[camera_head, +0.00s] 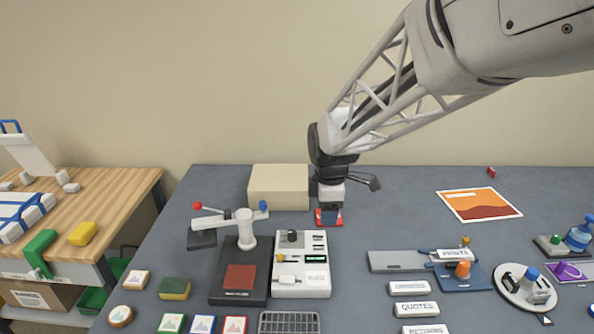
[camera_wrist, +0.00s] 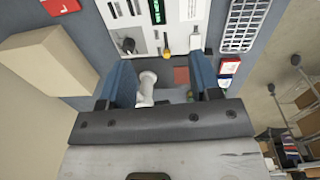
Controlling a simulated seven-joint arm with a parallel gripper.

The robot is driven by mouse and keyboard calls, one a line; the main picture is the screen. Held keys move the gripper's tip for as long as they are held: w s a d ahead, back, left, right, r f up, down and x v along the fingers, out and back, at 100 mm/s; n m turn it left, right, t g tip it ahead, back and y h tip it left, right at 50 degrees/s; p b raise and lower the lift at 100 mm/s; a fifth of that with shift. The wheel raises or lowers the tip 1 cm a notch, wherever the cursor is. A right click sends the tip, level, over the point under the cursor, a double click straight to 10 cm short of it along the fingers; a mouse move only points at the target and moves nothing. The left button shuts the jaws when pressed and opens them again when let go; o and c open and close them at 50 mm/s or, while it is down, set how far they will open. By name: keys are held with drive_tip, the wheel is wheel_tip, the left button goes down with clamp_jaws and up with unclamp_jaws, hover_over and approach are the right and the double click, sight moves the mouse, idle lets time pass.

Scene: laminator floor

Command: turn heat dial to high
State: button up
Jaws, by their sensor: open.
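A white control panel (camera_head: 312,280) stands on the grey bench, and it also shows at the top of the wrist view (camera_wrist: 140,28). It carries a black knob (camera_head: 292,237) at its far left and a yellow knob (camera_head: 280,258) on its left edge. In the wrist view the black knob (camera_wrist: 127,46) and the yellow knob (camera_wrist: 167,52) both show. Labels are too small to read, so I cannot tell which is the heat dial. My gripper (camera_head: 330,212) is open and empty, beyond the panel's far right corner; its blue fingers (camera_wrist: 163,84) are apart and touch neither knob.
A press with a white post (camera_head: 246,228) and levers stands left of the panel. A cream box (camera_head: 279,187) is behind it, and a red card (camera_head: 320,217) lies by my gripper. A wire rack (camera_head: 289,322) is in front.

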sight(292, 232)
drive_tip(key=w+a+f+n, duration=0.2)
drive_tip(key=w+a+f, duration=0.1)
drive_tip(key=w+a+f+n, duration=0.6)
drive_tip(key=w, duration=0.1)
drive_tip(key=shift+f+g, duration=0.25)
drive_tip(key=shift+g, duration=0.15)
drive_tip(key=shift+f, duration=0.1)
drive_tip(key=shift+f, duration=3.8)
drive_tip(key=c, duration=0.9)
